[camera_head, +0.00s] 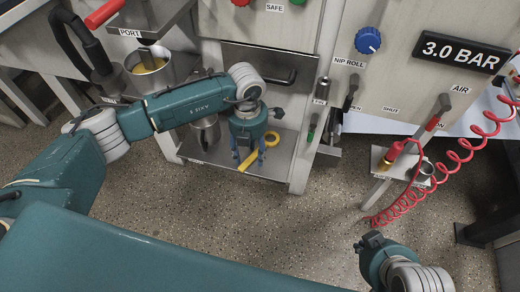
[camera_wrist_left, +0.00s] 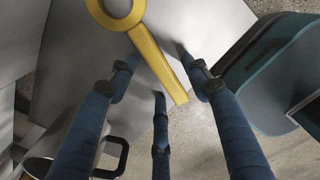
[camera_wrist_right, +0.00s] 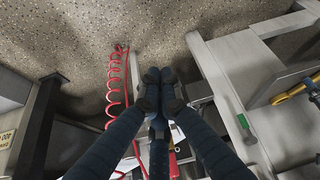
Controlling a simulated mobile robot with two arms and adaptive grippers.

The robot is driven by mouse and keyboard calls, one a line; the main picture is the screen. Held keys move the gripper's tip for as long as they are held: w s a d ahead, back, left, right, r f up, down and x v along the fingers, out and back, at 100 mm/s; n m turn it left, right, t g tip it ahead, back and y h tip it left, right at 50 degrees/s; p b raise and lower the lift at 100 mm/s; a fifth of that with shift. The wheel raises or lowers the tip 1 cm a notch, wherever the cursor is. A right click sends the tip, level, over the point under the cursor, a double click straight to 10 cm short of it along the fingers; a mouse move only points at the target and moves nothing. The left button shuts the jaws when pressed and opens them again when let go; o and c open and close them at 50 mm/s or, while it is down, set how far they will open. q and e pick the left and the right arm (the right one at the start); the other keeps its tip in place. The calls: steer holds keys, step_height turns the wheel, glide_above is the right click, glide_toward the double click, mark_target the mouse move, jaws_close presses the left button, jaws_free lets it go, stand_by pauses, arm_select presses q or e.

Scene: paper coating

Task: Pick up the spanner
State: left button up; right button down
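The yellow spanner (camera_head: 259,152) lies on the low grey shelf of the machine, its ring end to the right in the head view. My left gripper (camera_head: 243,157) points down over the shelf, right beside the spanner. In the left wrist view the spanner (camera_wrist_left: 158,62) runs from the top edge down between the spread fingertips of my left gripper (camera_wrist_left: 158,78), which is open; I see no finger closed on it. The yellow also shows at the right edge of the right wrist view (camera_wrist_right: 292,92). My right gripper (camera_head: 371,243) is over the floor, its fingertips together and empty (camera_wrist_right: 160,76).
A metal jug (camera_head: 205,133) stands on the shelf left of my left gripper. A drawer (camera_head: 268,72) is above the shelf. A coiled red air hose (camera_head: 440,170) and a small bracket shelf (camera_head: 380,163) are at right. The speckled floor in front is clear.

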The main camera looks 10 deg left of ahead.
arm_select(q)
jaws_close()
steer(key=shift+r, duration=0.1)
